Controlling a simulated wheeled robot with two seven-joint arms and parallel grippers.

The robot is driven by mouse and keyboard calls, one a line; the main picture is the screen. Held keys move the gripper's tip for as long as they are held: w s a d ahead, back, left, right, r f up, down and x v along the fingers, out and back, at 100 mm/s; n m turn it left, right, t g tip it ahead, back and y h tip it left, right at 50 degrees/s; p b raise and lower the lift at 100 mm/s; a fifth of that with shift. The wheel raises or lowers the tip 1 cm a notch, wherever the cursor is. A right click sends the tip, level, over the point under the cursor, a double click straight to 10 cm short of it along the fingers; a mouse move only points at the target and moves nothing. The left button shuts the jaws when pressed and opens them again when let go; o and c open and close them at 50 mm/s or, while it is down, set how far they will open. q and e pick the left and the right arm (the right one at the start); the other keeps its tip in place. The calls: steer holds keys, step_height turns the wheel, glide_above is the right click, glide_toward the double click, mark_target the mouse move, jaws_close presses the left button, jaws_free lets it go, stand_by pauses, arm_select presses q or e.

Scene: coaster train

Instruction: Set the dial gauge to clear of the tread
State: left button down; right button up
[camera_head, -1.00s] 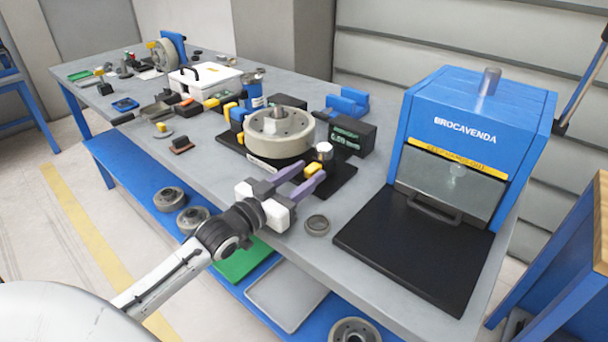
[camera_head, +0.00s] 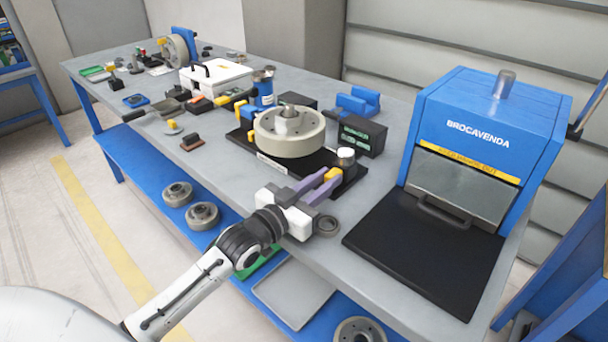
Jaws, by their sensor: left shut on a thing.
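A pale wheel (camera_head: 289,138) lies flat on a black base plate (camera_head: 262,160) on the bench. The fingers partly hide the block. A black box with green digits (camera_head: 362,136) stands behind the plate. A blue and yellow piece (camera_head: 241,112) stands left of the wheel. I cannot tell which part is the dial gauge. My right gripper is not in view.
A blue cabinet marked BROCAVENDA (camera_head: 488,140) with a black front plate (camera_head: 425,245) stands on the right. A white case (camera_head: 216,79) and several small parts fill the bench's far left.

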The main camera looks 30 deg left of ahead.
arm_select(q)
steer(key=shift+d+f, duration=0.1)
steer(key=shift+d, duration=0.15)
steer(key=c, duration=1.6)
jaws_free()
steer(key=shift+d, duration=0.1)
steer(key=shift+s, duration=0.2)
steer(key=s, duration=0.3)
steer(key=s+a, duration=0.1)
steer(key=s, duration=0.2)
steer(key=s+a, duration=0.1)
steer(key=s, duration=0.3)
